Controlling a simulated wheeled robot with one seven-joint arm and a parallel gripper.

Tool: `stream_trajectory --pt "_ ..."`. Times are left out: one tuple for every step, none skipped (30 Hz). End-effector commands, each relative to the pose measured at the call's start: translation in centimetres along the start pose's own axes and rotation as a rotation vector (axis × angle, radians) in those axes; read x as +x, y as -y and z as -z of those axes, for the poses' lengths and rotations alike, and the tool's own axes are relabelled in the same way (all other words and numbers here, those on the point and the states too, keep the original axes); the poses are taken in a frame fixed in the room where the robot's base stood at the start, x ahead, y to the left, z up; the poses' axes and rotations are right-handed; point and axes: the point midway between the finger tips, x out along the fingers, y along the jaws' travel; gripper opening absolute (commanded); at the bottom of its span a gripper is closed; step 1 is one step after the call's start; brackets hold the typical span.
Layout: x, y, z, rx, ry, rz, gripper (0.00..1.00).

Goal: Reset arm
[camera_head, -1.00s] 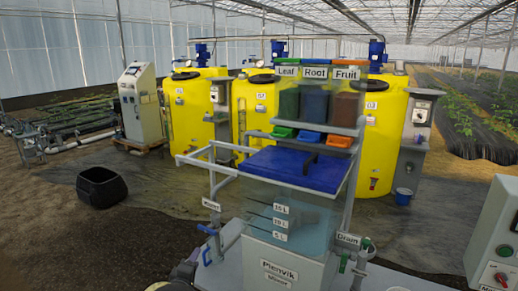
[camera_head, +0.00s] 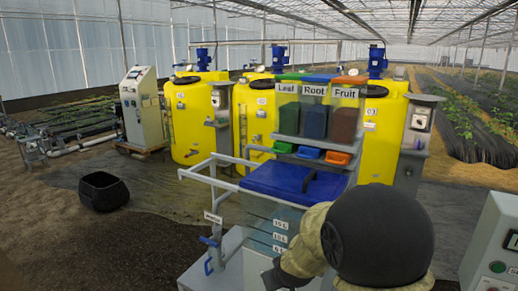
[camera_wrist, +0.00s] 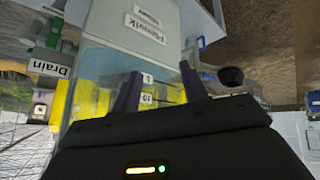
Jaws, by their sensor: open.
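My gripper shows in the wrist view (camera_wrist: 159,73) with its two dark fingers apart and nothing between them. In the head view, my arm rises at the lower right, and the dark gripper end (camera_head: 283,277) is partly cut off by the bottom edge. It is in front of the clear mixer tank (camera_head: 262,222), which has litre marks and a closed blue lid (camera_head: 296,181). The tank fills the upper middle of the wrist view (camera_wrist: 118,38), upside down, with its Plenvik label beyond the fingers. I cannot tell whether the gripper touches it.
Leaf, Root and Fruit hoppers (camera_head: 316,121) stand above the tank. Yellow tanks (camera_head: 195,115) stand behind. A black tub (camera_head: 102,191) lies on the floor at left. A control box (camera_head: 494,245) is at right. A drain label (camera_wrist: 48,68) shows in the wrist view. Floor at left is open.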

Motion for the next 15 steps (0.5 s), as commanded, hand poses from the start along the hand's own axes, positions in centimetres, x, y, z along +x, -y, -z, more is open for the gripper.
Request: stream_trajectory --pt "-2.5 -0.9 -1.6 0.053 0.045 0.015 0.44" --pt "-3.6 -1.2 -2.8 0.084 0.077 0.024 0.44" --pt "-5.1 -1.6 -4.4 0.127 0.12 0.032 0.44" --pt "-6.3 -1.8 -5.6 0.158 0.154 0.037 0.44" --pt "-7.5 -2.0 -6.9 0.19 0.188 0.039 0.44" --pt "-9.0 -2.3 -8.6 0.23 0.232 0.038 0.44" --pt "-10.1 -2.5 -9.8 0.26 0.265 0.035 0.44" --pt "-11.1 -2.6 -11.0 0.287 0.294 0.03 0.44" --pt "-12.2 -2.7 -12.4 0.318 0.331 0.024 0.44" --pt "-13.0 -2.7 -13.3 0.337 0.355 0.018 0.44" --pt "-13.6 -2.8 -14.0 0.354 0.375 0.013 0.44" --pt "-14.1 -2.8 -14.8 0.37 0.396 0.007 0.44" --pt "-14.4 -2.8 -15.2 0.379 0.406 0.004 0.44" --pt "-14.6 -2.8 -15.5 0.385 0.414 0.001 0.44" --pt "-14.7 -2.8 -15.7 0.39 0.42 0.0 0.44"
